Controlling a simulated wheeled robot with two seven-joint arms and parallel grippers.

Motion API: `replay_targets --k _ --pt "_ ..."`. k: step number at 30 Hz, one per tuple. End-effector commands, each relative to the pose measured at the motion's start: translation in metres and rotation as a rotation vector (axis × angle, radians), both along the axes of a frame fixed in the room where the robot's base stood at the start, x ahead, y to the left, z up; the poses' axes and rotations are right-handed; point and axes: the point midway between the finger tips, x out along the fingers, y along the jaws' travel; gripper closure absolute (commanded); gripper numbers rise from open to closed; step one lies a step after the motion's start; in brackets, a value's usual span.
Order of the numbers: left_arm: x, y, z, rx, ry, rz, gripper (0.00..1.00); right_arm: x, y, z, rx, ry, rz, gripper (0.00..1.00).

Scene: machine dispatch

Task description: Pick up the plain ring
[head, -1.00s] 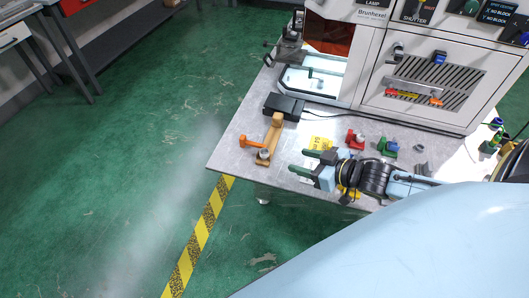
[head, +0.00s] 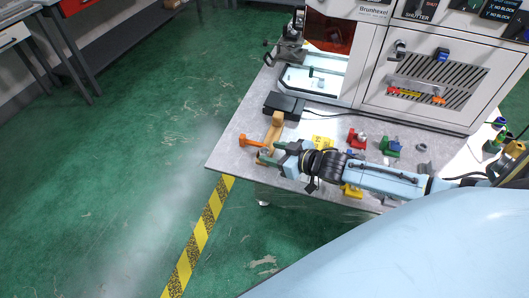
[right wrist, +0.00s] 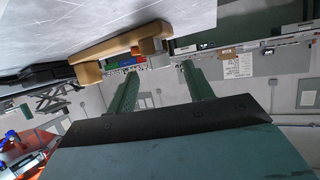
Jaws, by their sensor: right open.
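A wooden stand (head: 274,130) lies near the left edge of the table, with an orange piece (head: 249,141) reaching out to its left. A small grey metallic piece, perhaps the plain ring, is at the stand's near end, mostly hidden by my right gripper (head: 271,154). In the right wrist view, the wooden stand (right wrist: 105,48) is just beyond the right gripper (right wrist: 158,70), whose two green fingers are apart and empty. A ring shape is not clear in either view. My left gripper is not in view.
The grey table (head: 232,150) ends at the left, beside the floor. A black box (head: 284,105) lies behind the stand. Red (head: 356,138) and green (head: 390,146) fixtures stand right of the gripper. A yellow block (head: 352,190) is under my right arm. The machine (head: 425,115) stands behind.

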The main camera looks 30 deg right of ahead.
Motion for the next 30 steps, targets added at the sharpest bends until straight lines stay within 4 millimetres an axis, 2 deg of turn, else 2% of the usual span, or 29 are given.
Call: replay_targets --k 6,14,25,30 --pt "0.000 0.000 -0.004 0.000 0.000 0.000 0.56 0.016 0.006 -0.008 -0.001 0.000 0.000 0.49" --pt "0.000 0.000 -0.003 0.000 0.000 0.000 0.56 0.017 0.007 -0.008 -0.001 0.000 0.000 0.49" --pt "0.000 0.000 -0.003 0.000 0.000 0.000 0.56 0.017 0.007 -0.008 -0.001 0.000 0.000 0.96" --pt "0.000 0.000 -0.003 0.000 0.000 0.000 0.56 0.017 0.007 -0.008 -0.001 0.000 0.000 0.97"
